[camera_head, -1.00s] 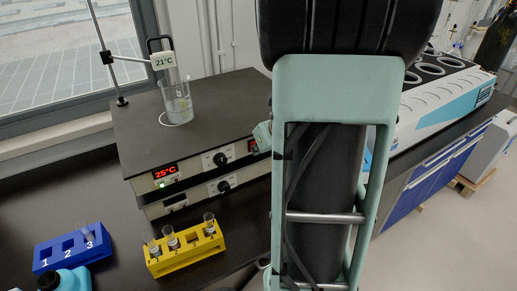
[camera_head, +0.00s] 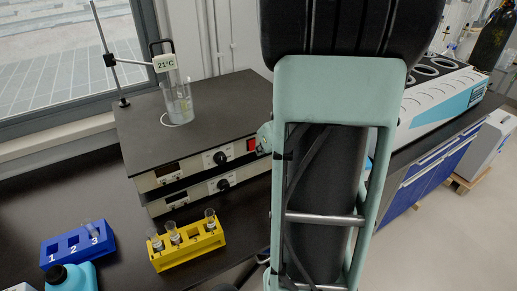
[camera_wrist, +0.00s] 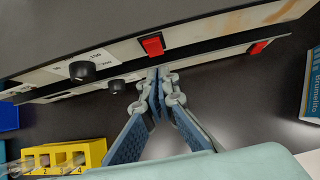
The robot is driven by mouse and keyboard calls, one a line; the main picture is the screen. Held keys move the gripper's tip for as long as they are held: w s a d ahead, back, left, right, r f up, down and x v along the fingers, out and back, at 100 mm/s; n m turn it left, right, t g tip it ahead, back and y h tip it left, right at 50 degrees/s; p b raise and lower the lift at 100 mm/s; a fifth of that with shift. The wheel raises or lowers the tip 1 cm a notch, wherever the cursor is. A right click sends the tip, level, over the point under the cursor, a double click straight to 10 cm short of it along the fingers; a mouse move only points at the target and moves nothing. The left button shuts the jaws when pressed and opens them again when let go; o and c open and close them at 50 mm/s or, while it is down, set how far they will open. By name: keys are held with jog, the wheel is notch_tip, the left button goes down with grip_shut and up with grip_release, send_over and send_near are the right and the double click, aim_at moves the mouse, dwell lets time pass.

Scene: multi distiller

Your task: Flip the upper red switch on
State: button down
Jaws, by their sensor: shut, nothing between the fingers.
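Two hot-plate units are stacked on the dark bench. The upper red switch (camera_head: 252,145) is at the right end of the upper unit's front panel. In the wrist view the upper red switch (camera_wrist: 152,45) lies just above my fingertips. The lower red switch (camera_wrist: 258,47) is to the right in the wrist view; my arm hides it in the head view. My gripper (camera_wrist: 160,76) is shut and empty, its tips close to the panel fronts; contact cannot be told. In the head view only a part of it shows beside the upper switch. The upper display (camera_head: 168,170) is dark.
A beaker (camera_head: 178,103) with a 21°C sensor stands on the upper plate. A yellow rack (camera_head: 190,251) with tubes and a blue rack (camera_head: 78,245) stand in front of the units. A blue bottle (camera_head: 72,277) is at the front left.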

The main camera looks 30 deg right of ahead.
aim_at(252, 145)
jog(key=p+v, duration=0.4)
jog(key=v, duration=0.6)
jog(key=shift+s, duration=0.4)
jog(key=shift+s+a+f+t+b, duration=0.1)
jog(key=shift+s+f+t+b, duration=0.2)
jog(key=shift+f, duration=0.2)
jog(key=shift+s+f+t+b, duration=0.2)
jog(key=shift+s+f, duration=0.15)
jog(key=shift+f, duration=0.2)
jog(key=shift+w+r+b+x, duration=0.35)
jog(key=shift+b+x, duration=0.8)
jog(key=shift+x, duration=1)
jog(key=shift+w+r+b+x, duration=0.3)
jog(key=shift+b+x, duration=0.9)
jog(key=shift+x, duration=1)
jog(key=shift+w+r+b+x, duration=0.3)
jog(key=shift+b+x, duration=0.85)
jog(key=shift+x, duration=1)
